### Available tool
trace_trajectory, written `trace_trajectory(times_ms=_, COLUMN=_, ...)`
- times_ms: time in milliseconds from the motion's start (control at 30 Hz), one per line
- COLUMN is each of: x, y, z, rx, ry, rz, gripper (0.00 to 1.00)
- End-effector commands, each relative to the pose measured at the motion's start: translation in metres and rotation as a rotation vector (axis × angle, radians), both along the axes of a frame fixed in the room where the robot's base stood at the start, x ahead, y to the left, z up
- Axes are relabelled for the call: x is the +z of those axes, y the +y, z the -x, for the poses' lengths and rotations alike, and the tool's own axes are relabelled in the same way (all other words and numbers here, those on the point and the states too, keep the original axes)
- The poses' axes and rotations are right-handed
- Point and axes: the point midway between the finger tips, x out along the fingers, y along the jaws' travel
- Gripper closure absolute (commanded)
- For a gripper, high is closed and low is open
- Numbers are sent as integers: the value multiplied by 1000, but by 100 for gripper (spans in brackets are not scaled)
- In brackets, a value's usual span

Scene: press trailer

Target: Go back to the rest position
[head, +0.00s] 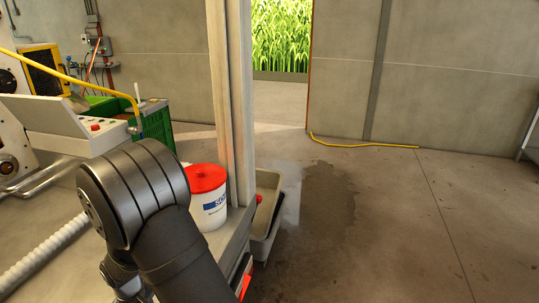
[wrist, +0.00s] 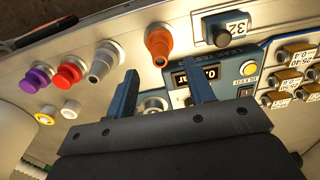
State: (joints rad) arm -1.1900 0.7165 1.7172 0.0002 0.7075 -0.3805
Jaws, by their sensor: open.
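In the wrist view my gripper (wrist: 162,82) has its two blue fingers apart, with nothing held between them. They are in front of a pale control panel (wrist: 130,20). An orange connector (wrist: 159,42) shows just beyond the fingertips, and a small dark display (wrist: 195,74) is behind the right finger. I cannot tell whether the fingers touch the panel. In the head view my arm rises at the lower left; the gripper itself is hidden there.
The panel carries a purple knob (wrist: 38,77), a red knob (wrist: 67,75), a black knob (wrist: 220,32) and several brass blocks. In the head view, a white bucket with a red lid (head: 206,181), a green crate (head: 157,127) and an upright post (head: 232,90) stand near my arm. Floor at right is open.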

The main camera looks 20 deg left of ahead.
Motion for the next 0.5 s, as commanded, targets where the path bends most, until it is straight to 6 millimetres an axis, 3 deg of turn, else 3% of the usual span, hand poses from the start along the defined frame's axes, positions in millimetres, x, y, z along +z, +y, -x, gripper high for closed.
trace_trajectory(times_ms=367, x=-66, y=-1, z=0, rx=0, ry=2, rz=3, gripper=51)
trace_trajectory(times_ms=500, x=-43, y=1, z=0, rx=0, ry=-2, rz=-4, gripper=51)
